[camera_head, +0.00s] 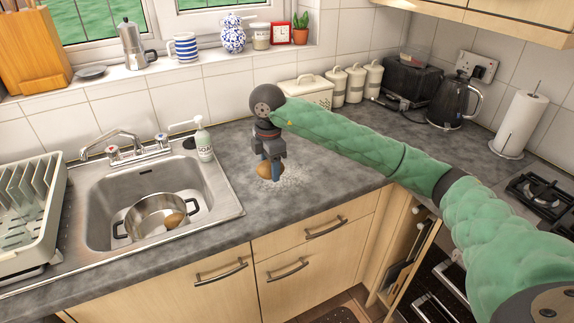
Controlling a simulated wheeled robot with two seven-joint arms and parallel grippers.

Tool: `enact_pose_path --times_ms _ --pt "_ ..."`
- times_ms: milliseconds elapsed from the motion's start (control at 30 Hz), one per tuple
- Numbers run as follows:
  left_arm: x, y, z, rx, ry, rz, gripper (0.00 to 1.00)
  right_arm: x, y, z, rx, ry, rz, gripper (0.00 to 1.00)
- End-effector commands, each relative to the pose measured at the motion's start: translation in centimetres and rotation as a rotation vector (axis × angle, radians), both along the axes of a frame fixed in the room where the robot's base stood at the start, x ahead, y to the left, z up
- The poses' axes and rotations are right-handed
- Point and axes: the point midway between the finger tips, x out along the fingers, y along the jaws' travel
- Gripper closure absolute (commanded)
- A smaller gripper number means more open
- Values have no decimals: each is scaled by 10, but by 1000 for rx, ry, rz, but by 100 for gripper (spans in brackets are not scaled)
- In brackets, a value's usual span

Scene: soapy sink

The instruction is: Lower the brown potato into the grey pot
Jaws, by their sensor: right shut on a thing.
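The grey pot (151,222) stands in the sink basin, with dark side handles. A brown potato (175,220) lies inside it, towards its right side. My right gripper (269,170) is over the worktop to the right of the sink, pointing down. It is shut on another brown potato (263,170), partly hidden by the fingers. A pale speckled patch lies on the worktop around and below this potato; whether the potato touches the worktop I cannot tell. My left gripper is not in view.
The steel sink (232,207) has a tap (140,148) and a soap bottle (203,140) at its back edge. A dish rack (30,215) stands left of the sink. A bread bin (306,92) and canisters (356,82) stand behind my right arm.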

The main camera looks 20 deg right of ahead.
Motion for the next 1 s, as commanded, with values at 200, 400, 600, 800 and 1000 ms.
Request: enact_pose_path --times_ms 200,400,600,800,1000 --pt "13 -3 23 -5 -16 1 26 13 34 -5 2 -1 2 76" --pt "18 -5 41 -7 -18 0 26 24 64 -10 2 -1 3 76" --pt "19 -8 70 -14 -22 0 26 34 93 -17 1 -1 1 76" --pt "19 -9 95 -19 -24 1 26 46 122 -23 1 -1 2 76" --pt "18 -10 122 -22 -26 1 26 56 152 -30 1 -1 1 76"
